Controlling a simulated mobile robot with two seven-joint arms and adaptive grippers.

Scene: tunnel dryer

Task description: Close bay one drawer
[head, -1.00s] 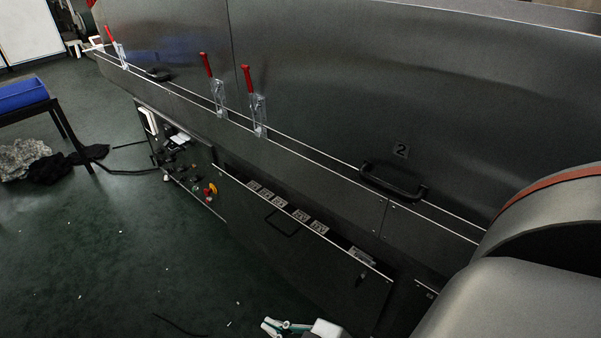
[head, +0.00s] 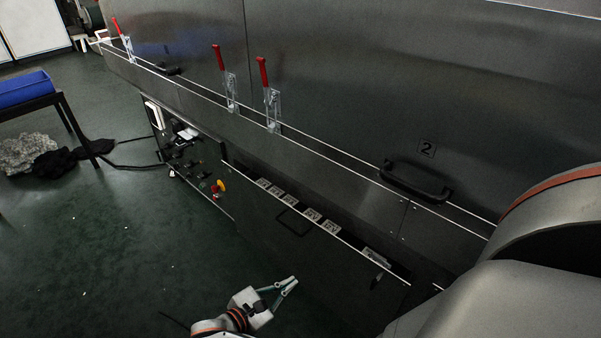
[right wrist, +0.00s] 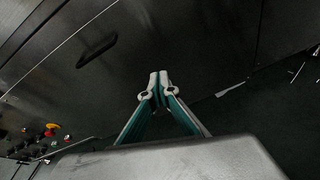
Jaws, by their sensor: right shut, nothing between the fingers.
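The drawer (head: 270,235) is a dark front panel low on the dryer, with a thin black handle (head: 291,222). A gap shows behind its top edge, with several pale labelled tags inside, so it stands open. My right gripper (head: 294,280) is below and in front of the panel in the head view, fingers together, empty and apart from the handle. In the right wrist view its fingertips (right wrist: 158,78) meet, and the black handle (right wrist: 97,50) is up and to the left. My left gripper is not in view.
Above are a larger handle (head: 418,180) by a "2" label and red-handled latches (head: 264,80). A control panel with a yellow-and-red button (head: 219,186) is left of the drawer. A table with a blue object (head: 25,90) stands far left. Green floor is mostly clear.

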